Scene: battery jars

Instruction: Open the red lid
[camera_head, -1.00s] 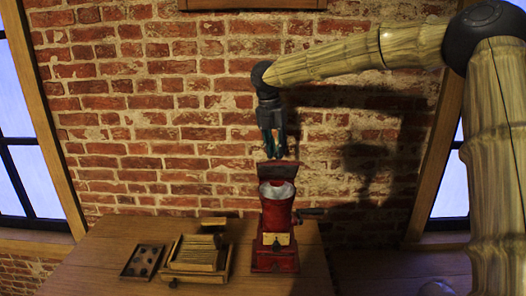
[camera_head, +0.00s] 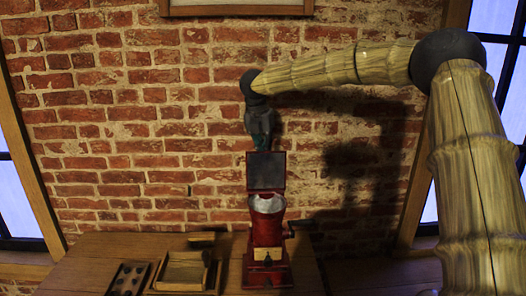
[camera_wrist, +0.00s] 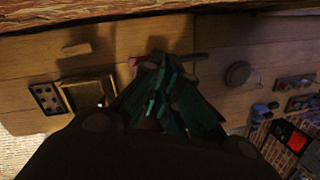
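The red lid (camera_head: 266,171) stands roughly upright, its dark inner face toward the head camera. It is at the back of the red box-like device (camera_head: 267,241), whose round pale opening (camera_head: 267,203) is uncovered. My gripper (camera_head: 263,146) points down at the lid's top edge, and its tips are hidden behind the lid. In the wrist view the teal fingers of my gripper (camera_wrist: 165,85) fill the middle and mostly cover the device. Small red patches show around them. I cannot tell whether the fingers are open or touch the lid.
A wooden box (camera_head: 184,272) and a dark tray with round hollows (camera_head: 127,279) stand left of the device on the wooden table (camera_head: 110,249). A crank handle (camera_head: 302,226) sticks out at the device's right. A brick wall (camera_head: 130,130) rises close behind.

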